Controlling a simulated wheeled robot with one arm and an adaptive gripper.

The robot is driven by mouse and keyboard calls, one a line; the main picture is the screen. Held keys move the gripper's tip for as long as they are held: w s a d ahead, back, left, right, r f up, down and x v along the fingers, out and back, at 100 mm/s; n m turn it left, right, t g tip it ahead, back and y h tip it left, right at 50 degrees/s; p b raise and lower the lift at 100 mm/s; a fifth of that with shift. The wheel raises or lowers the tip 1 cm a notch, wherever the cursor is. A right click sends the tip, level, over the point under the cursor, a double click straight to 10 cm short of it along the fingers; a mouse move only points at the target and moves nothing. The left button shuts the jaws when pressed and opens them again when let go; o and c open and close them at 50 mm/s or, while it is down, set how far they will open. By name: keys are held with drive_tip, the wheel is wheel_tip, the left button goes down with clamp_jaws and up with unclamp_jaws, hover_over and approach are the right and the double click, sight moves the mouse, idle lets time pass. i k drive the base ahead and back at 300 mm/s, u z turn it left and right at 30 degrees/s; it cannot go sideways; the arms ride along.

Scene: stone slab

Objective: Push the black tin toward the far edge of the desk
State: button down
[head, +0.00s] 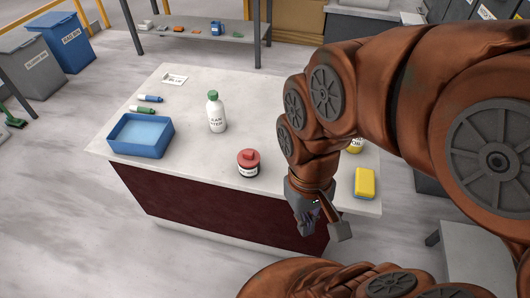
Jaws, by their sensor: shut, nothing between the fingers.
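The black tin (249,171) with a red lid and a pale label stands upright near the front edge of the stone-topped desk (200,174), right of its middle. My gripper (309,219) is shut and empty. It points down by the desk's front edge, to the right of the tin and nearer to me, apart from it. The far edge of the desk runs along the top of the slab, and its right part is hidden behind my arm.
A white bottle with a green cap (216,112) stands behind the tin, to the left. A blue tray (141,136), two small tubes (149,98) and a card (174,79) lie at the left.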

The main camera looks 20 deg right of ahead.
sight(251, 172)
drive_tip(key=z, duration=2.3)
drive_tip(key=k, duration=1.95)
drive_tip(key=u, duration=2.35)
